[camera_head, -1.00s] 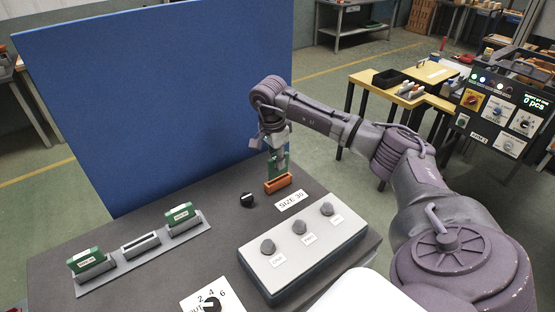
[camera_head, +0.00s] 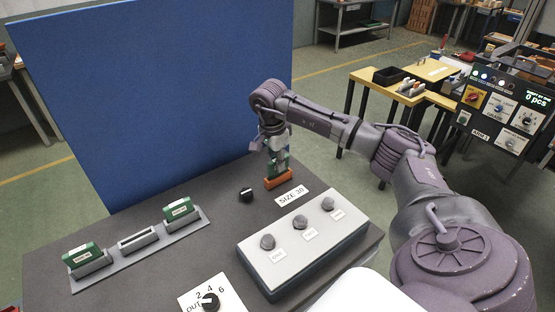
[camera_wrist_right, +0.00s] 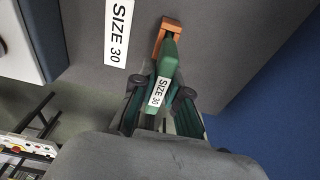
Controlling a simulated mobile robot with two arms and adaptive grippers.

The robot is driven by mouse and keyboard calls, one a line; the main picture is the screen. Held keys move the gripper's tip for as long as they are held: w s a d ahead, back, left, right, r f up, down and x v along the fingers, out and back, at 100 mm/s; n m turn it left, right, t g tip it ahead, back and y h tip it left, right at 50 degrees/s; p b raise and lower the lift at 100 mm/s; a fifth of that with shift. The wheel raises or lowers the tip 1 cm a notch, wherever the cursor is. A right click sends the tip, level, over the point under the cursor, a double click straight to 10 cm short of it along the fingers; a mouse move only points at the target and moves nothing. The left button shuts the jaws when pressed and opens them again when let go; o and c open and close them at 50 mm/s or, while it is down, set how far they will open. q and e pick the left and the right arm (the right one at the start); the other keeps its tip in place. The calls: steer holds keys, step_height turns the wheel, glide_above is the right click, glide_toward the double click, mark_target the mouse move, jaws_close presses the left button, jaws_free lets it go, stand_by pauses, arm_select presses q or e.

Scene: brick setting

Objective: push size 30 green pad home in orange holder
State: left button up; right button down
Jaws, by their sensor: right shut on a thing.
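The green pad (camera_head: 282,167) stands upright at the orange holder (camera_head: 278,182), at the back right of the dark table. In the right wrist view the pad (camera_wrist_right: 168,62) bears a "SIZE 30" label, and its far end overlaps the orange holder (camera_wrist_right: 170,23). My right gripper (camera_head: 277,155) is above the holder and shut on the pad; its two fingers (camera_wrist_right: 158,97) flank the pad in the wrist view. How deep the pad sits in the holder cannot be told. My left gripper is not in view.
A grey box with several knobs (camera_head: 303,245) is in front. A grey rack (camera_head: 137,249) at left holds two green pads. A blue panel (camera_head: 150,90) stands behind.

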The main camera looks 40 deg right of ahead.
steer(key=shift+f+b, duration=0.4)
steer(key=shift+f, duration=0.3)
steer(key=c, duration=0.7)
jaws_free()
steer(key=shift+r, duration=0.2)
steer(key=shift+r+p, duration=2.1)
steer(key=shift+r, duration=0.8)
